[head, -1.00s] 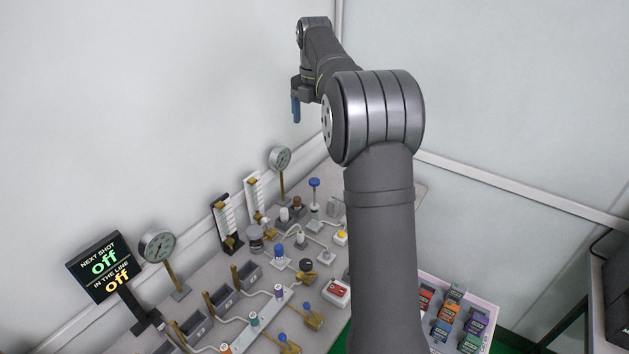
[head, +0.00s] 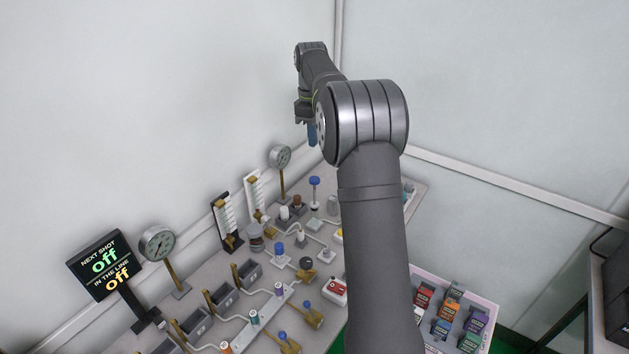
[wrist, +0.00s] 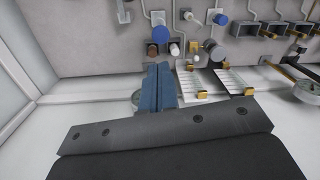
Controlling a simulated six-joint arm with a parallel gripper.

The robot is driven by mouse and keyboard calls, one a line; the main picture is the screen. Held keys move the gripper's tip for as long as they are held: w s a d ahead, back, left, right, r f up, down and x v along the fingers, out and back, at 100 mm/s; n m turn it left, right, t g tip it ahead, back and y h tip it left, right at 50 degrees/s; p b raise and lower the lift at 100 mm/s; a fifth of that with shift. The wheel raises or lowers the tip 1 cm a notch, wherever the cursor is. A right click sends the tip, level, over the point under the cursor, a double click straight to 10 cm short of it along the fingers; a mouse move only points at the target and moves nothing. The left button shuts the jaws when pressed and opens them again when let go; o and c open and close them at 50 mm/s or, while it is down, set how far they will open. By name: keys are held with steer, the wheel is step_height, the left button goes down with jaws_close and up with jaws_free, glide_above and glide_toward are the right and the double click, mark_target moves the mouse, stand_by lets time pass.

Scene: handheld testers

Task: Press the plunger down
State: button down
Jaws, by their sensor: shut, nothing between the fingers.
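The likely plunger is a blue round knob (head: 314,181) on a thin upright stem at the far part of the bench. It also shows in the wrist view as a large blue disc (wrist: 161,34) seen from above. My gripper (head: 312,143) has blue fingers held together, pointing down, with nothing between them. It is in the air above the far end of the bench, apart from the knob. In the wrist view, the shut fingertips (wrist: 159,66) appear just below the blue disc. The plunger's stem is hidden there.
A round gauge (head: 280,157) on a brass post and white scale panels (head: 254,190) stand close by along the wall. A brown knob (wrist: 152,50) and white caps crowd around the blue one. A sign (head: 105,265) reads "off" twice. A tray of colored boxes (head: 490,302) lies right.

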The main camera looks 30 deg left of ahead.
mark_target(314, 177)
steer(key=f+m, duration=0.1)
steer(key=m, duration=0.2)
steer(key=f+m, duration=0.1)
steer(key=m, duration=0.2)
steer(key=f+m, duration=0.2)
steer(key=m, duration=0.1)
steer(key=shift+w+a+h, duration=0.15)
steer(key=shift+a+h, duration=0.05)
steer(key=shift+h, duration=0.1)
steer(key=shift+s+d+f, duration=0.1)
steer(key=shift+d+f, duration=0.05)
steer(key=shift+f, duration=1.55)
steer(key=shift+s+d+f, duration=0.1)
steer(key=shift+d+f, duration=0.05)
steer(key=shift+f, duration=1.55)
